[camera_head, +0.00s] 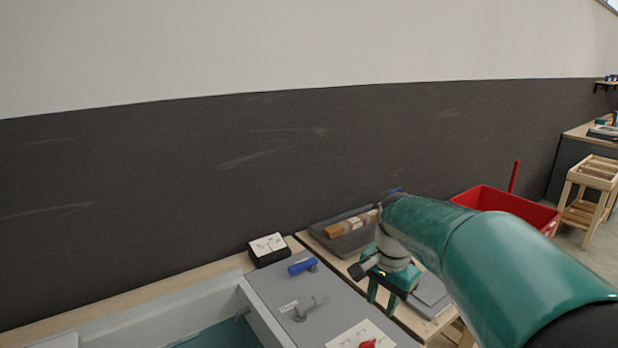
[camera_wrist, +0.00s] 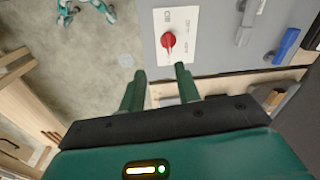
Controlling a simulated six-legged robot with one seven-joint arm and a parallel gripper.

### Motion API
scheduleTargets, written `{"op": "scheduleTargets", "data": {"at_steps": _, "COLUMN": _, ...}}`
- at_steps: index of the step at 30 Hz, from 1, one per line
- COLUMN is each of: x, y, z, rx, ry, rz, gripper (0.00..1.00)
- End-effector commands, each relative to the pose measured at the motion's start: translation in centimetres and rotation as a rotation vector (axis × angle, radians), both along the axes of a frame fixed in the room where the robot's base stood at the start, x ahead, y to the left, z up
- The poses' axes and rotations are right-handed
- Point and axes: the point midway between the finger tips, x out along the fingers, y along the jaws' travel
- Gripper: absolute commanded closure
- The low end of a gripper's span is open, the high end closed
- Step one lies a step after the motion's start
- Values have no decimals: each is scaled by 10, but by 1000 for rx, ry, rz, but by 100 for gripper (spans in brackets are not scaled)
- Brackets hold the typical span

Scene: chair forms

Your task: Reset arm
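The knob (camera_head: 368,344) also shows at the bottom edge of the head view. A blue handle (camera_wrist: 286,46) and a grey lever (camera_wrist: 245,25) sit on the panel, clear of the fingers.
A grey tray (camera_head: 350,242) with a wooden block (camera_head: 350,223) stands behind my gripper. A black box (camera_head: 269,250) is by the dark wall. A red bin (camera_head: 505,208) and a wooden stool (camera_head: 594,178) stand to the right. A basin (camera_head: 215,335) is at lower left.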

Motion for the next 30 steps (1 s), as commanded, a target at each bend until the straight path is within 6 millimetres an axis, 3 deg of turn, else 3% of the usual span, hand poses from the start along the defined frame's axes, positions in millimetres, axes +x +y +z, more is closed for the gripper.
{"op": "scheduleTargets", "data": {"at_steps": 6, "x": -51, "y": -1, "z": 27, "rx": -2, "ry": -99, "rz": 177, "gripper": 67}}
{"op": "scheduleTargets", "data": {"at_steps": 15, "x": -120, "y": 0, "z": 43, "rx": -64, "ry": -231, "rz": 423, "gripper": 67}}
{"op": "scheduleTargets", "data": {"at_steps": 24, "x": -183, "y": 2, "z": 38, "rx": -183, "ry": -347, "rz": 660, "gripper": 67}}
{"op": "scheduleTargets", "data": {"at_steps": 30, "x": -209, "y": 3, "z": 29, "rx": -255, "ry": -388, "rz": 767, "gripper": 67}}
